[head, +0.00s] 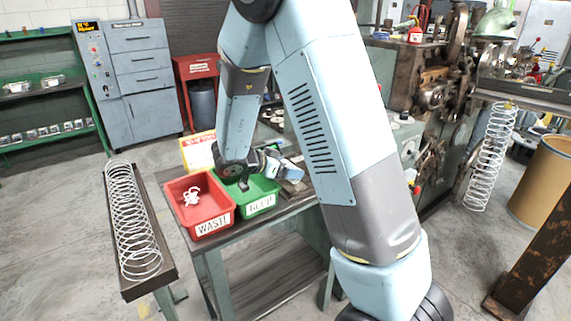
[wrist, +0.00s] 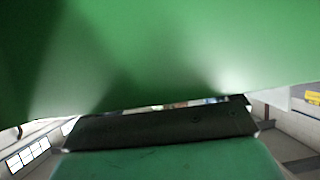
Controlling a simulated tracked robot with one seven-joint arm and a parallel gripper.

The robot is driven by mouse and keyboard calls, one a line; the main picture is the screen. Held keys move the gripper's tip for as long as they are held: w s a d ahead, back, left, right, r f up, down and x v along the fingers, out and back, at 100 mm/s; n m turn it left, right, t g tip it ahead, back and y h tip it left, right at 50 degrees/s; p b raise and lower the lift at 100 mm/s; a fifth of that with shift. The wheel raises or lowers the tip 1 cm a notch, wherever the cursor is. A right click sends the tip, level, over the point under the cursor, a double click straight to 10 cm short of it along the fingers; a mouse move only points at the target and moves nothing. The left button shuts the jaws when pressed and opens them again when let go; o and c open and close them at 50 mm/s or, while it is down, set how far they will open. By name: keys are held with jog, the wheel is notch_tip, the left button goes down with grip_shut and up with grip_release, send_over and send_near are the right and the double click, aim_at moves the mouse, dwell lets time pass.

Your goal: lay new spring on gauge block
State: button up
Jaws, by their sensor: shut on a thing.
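A long white coil spring (head: 133,222) lies along a narrow dark stand (head: 165,262) at the left in the head view. Another white spring (head: 490,158) hangs down beside the machine at the right. I cannot tell which of these is the new one. My gripper (head: 245,184) is at the back edge of a green bin (head: 262,200), a dark finger reaching down over its wall. It is shut on the bin's wall, with no spring in it. Green surfaces (wrist: 165,55) fill most of the wrist view around a dark bar. I cannot make out a gauge block for certain.
A red waste bin (head: 201,209) with a white tangle stands left of the green bin on a dark workbench (head: 273,224). A yellow-and-white sign (head: 197,150) stands behind. A large coiling machine (head: 432,95) is at right. Floor between stand and bench is narrow.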

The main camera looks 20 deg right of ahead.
jog(key=o, duration=0.9)
jog(key=shift+r, duration=0.4)
notch_tip(320, 180, up, 2)
jog(key=shift+r, duration=0.2)
jog(key=s+r, duration=0.3)
jog(key=s, duration=0.1)
jog(key=s+r, duration=0.3)
jog(key=s, duration=0.2)
jog(key=s+r, duration=0.3)
jog(key=s, duration=0.2)
jog(key=shift+d+r, duration=0.1)
jog(key=shift+r, duration=0.2)
jog(key=shift+w, duration=0.1)
